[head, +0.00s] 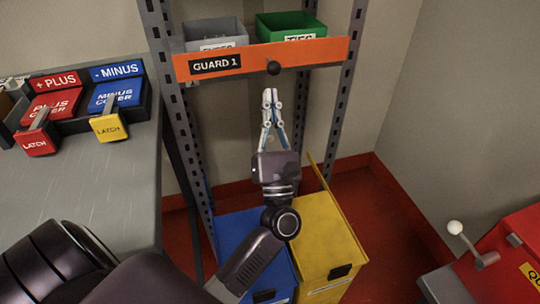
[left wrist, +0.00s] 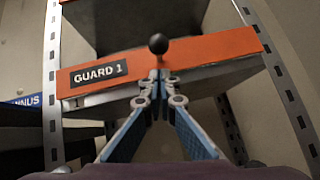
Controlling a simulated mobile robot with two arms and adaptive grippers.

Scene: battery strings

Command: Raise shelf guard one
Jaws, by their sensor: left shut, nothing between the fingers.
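Shelf guard one is an orange bar labelled GUARD 1 (head: 318,52) across the front of the shelf, with a dark round knob (head: 273,68) at its middle. It also shows in the left wrist view (left wrist: 205,50), with the knob (left wrist: 158,44) just past my fingertips. My left gripper (head: 271,92) is shut and empty, pointing up at the guard from just below the knob. In the left wrist view the fingertips (left wrist: 160,76) overlap the guard's lower edge; whether they touch it I cannot tell. My right gripper is not in view.
A grey bin (head: 214,32) and a green bin (head: 290,25) sit behind the guard. Perforated posts (head: 349,70) flank the shelf. Blue (head: 240,232) and yellow (head: 322,230) bins stand below. A bench (head: 105,180) with red and blue latch covers is at left.

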